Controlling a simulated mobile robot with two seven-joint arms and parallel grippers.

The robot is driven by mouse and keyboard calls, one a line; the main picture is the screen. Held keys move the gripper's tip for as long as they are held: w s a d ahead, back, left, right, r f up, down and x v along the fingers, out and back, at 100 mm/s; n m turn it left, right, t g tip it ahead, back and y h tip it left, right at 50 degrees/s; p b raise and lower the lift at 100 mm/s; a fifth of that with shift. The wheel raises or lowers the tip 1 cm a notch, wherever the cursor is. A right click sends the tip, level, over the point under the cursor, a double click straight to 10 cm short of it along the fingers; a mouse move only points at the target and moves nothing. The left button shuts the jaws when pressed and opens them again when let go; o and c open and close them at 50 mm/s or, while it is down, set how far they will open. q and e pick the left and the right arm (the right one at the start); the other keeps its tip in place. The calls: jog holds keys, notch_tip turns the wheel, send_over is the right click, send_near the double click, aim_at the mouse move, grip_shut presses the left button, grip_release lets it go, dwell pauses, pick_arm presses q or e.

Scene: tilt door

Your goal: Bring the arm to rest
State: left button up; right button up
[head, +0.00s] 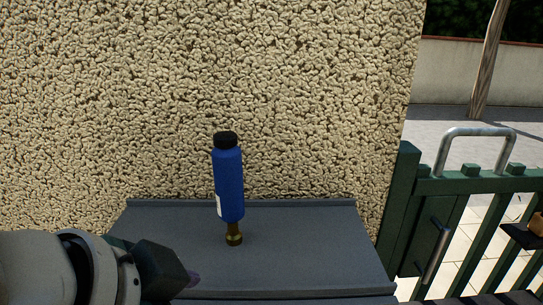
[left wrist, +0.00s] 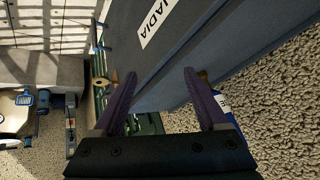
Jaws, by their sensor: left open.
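My left arm comes in from the lower left of the head view. Its gripper (head: 190,279) is low over the near left part of a dark grey lid (head: 310,240). In the left wrist view the two purple fingers of this gripper (left wrist: 159,73) are spread apart with nothing held between them. Beyond them is the side of a dark grey box with a white label (left wrist: 160,22). My right gripper is in neither view.
A blue bottle (head: 228,180) with black cap and brass end stands on the lid, right of my gripper; part of it shows behind a finger (left wrist: 223,103). A rough stone wall (head: 200,80) rises behind. A green gate (head: 480,184) with a metal handle is at right.

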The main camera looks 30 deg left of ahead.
pick_arm(q)
jog(key=s+f+n+g, duration=0.2)
jog(key=s+g, duration=0.1)
jog(key=s, duration=0.5)
jog(key=shift+s+d+f+g+h, duration=0.15)
jog(key=shift+f+g+h, duration=0.15)
jog(key=shift+f, duration=0.1)
notch_tip(320, 180, up, 18)
jog(key=p, duration=1.8)
